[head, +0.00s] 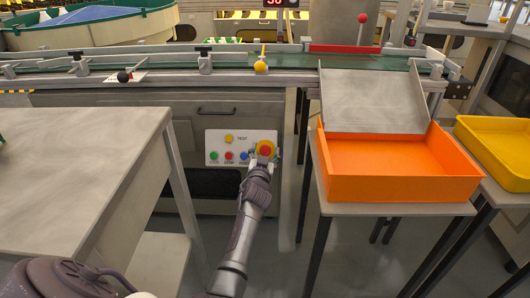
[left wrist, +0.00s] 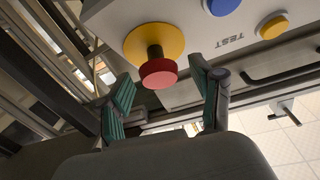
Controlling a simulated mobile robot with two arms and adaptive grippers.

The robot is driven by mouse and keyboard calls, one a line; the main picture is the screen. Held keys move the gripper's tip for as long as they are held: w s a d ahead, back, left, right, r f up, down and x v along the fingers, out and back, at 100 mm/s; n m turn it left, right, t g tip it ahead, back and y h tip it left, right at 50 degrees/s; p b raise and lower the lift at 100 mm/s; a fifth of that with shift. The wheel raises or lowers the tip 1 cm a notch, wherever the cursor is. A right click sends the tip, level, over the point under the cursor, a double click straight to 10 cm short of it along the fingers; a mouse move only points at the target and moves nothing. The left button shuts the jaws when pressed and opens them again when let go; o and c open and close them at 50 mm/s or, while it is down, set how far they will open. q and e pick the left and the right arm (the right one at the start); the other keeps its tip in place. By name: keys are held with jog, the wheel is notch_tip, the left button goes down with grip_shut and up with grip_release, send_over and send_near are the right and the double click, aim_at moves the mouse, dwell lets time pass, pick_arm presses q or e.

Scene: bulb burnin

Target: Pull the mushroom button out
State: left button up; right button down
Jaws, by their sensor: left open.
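The red mushroom button (head: 265,149) sits on a round yellow base at the right end of a white control panel (head: 220,146). In the left wrist view the red button head (left wrist: 158,73) stands off its yellow base (left wrist: 153,42) on a short dark stem. My left gripper (left wrist: 162,72) is open, with one green-padded finger on each side of the red head. Gaps show between the head and both fingers, so it is not gripped. In the head view my left gripper (head: 264,155) is at the button and partly covers the panel's right end. My right gripper is not in view.
The panel also has a yellow TEST button (head: 228,139) and green, red and blue buttons. A conveyor (head: 290,82) runs above it. An orange bin (head: 400,180) stands to the right on a table, and a grey table (head: 75,175) is at the left.

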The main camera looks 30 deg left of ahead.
pick_arm(q)
jog(key=shift+s, duration=0.15)
jog(key=v, duration=1.1)
jog(key=shift+s+d, duration=0.2)
jog(key=shift+s, duration=0.15)
